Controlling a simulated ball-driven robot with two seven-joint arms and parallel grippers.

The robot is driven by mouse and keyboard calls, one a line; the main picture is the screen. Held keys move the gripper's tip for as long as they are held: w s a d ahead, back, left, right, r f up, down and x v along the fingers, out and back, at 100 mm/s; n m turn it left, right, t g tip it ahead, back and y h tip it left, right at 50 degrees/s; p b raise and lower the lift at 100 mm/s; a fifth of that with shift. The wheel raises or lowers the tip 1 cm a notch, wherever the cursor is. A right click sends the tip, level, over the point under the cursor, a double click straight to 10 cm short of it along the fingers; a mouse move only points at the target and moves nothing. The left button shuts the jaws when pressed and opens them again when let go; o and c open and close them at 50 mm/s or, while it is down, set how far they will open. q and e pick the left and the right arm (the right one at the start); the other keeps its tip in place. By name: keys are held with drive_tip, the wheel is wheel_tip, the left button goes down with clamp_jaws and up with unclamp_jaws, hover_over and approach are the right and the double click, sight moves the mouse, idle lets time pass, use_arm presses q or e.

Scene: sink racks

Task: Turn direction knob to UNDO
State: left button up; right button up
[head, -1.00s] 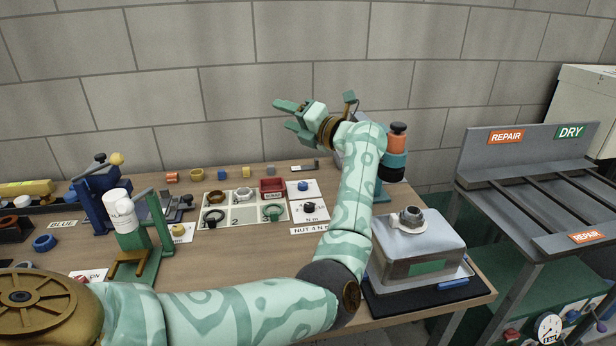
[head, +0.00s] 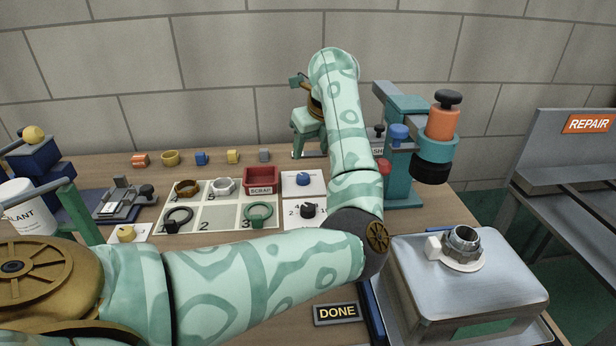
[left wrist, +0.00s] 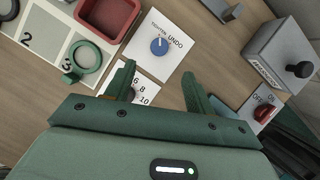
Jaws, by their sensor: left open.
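The direction knob (left wrist: 159,46) is a small blue dial on a white plate, with UNDO printed to its upper right in the left wrist view. A pale mark shows on its top, but I cannot tell its exact setting. In the head view the knob (head: 303,179) sits right of the red scrap bin. My left gripper (left wrist: 159,82) is open, its two fingers apart and empty, above the plates and apart from the blue knob. In the head view this gripper (head: 308,150) points down behind the knob, its fingertips hard to see. My right gripper is not in view.
A black numbered knob (head: 307,211) sits just in front of the blue one. The red scrap bin (head: 261,177) is left of it. A teal press with an orange top (head: 442,122) and a red ON/OFF switch (left wrist: 264,113) stand to the right.

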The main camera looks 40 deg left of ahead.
sight(303, 176)
use_arm(q)
drive_tip(key=b+x, duration=0.4)
drive_tip(key=x, duration=0.5)
drive_tip(key=shift+a+f, duration=0.1)
drive_tip(key=shift+f, duration=0.25)
drive_tip(key=shift+w+a+f, duration=0.1)
drive_tip(key=shift+a+f, duration=0.1)
drive_tip(key=shift+f, duration=0.1)
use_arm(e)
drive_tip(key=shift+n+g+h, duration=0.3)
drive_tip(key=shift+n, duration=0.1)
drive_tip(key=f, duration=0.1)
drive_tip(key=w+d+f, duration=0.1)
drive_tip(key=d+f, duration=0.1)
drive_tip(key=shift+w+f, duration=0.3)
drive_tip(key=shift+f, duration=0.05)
use_arm(q)
drive_tip(key=shift+r, duration=0.1)
drive_tip(key=c, duration=1)
